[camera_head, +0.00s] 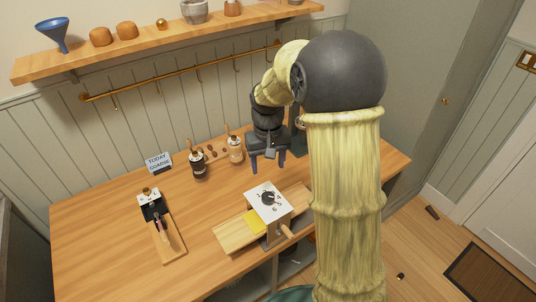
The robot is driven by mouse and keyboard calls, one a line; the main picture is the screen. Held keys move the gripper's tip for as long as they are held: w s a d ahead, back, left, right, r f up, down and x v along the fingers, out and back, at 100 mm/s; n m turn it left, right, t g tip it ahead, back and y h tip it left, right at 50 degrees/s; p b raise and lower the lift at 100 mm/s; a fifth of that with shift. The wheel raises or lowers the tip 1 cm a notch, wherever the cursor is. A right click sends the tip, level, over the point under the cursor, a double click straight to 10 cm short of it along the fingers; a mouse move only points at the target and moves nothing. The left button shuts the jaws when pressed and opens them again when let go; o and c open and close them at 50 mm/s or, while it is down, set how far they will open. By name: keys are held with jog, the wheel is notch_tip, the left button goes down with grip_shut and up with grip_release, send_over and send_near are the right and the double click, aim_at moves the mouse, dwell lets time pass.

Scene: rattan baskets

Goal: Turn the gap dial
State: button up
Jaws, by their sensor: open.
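The gap dial (268,199) is a small dark knob on the white top plate of a box-like machine (279,233) on the wooden counter. The machine has a side handle and stands on a light wooden base with a yellow patch. A small sign (159,162) reading "TODAY COARSE" stands at the back of the counter. My gripper (268,164) is open, pointing down above the counter, behind the dial and apart from it. My arm covers the counter just right of the machine.
Two small jars with wooden handles (198,165) (236,150) stand left of my gripper, with brown pieces between them. A wooden board (173,248) with a dark tool lies at the left. A shelf (170,42) and hook rail (180,72) run along the wall.

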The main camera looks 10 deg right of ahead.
jog(key=shift+r, duration=1.9)
jog(key=shift+s, duration=0.1)
jog(key=s+d+f+t, duration=0.1)
jog(key=s+f, duration=0.4)
jog(key=s, duration=1.1)
jog(key=shift+d+m+t, duration=0.15)
jog(key=shift+m+t, duration=0.15)
jog(key=shift+t, duration=0.5)
jog(key=shift+w+f, duration=0.1)
